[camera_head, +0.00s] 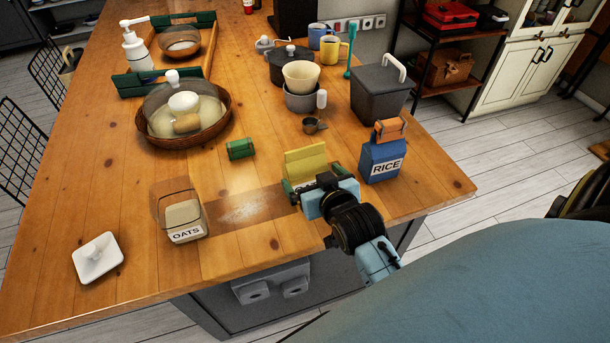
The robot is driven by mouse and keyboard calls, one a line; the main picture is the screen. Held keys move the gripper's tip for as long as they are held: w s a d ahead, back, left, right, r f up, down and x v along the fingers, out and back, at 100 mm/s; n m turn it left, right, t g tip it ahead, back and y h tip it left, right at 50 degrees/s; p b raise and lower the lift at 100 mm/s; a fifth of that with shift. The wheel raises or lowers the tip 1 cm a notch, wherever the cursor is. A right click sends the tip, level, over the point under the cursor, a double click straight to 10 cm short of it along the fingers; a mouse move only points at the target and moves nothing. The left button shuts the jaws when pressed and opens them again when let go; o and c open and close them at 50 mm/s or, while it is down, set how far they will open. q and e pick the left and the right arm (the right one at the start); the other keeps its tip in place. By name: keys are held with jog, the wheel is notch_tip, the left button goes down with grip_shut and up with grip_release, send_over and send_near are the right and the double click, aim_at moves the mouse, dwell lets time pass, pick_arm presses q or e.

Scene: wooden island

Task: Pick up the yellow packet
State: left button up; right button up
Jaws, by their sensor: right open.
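The yellow packet (306,159) stands on the wooden island, left of the blue rice bag. Its upper part shows; its lower part is hidden behind my right gripper (312,180). My right gripper is open, right at the near side of the packet, with small dark green parts showing at its two sides. I cannot tell whether it touches the packet. My left gripper is not in view.
The blue rice bag (381,161) stands close on the right. A green block (240,149) lies to the left. The oats container (185,221), a wicker basket (228,119), stacked bowls (301,78) and a grey bin (380,95) stand around.

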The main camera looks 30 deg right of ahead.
aim_at(309, 171)
jog(key=shift+x, duration=3.15)
jog(key=shift+d, duration=0.15)
jog(key=c, duration=0.8)
notch_tip(309, 171, up, 10)
jog(key=shift+r+p, duration=0.1)
jog(key=shift+p, duration=0.5)
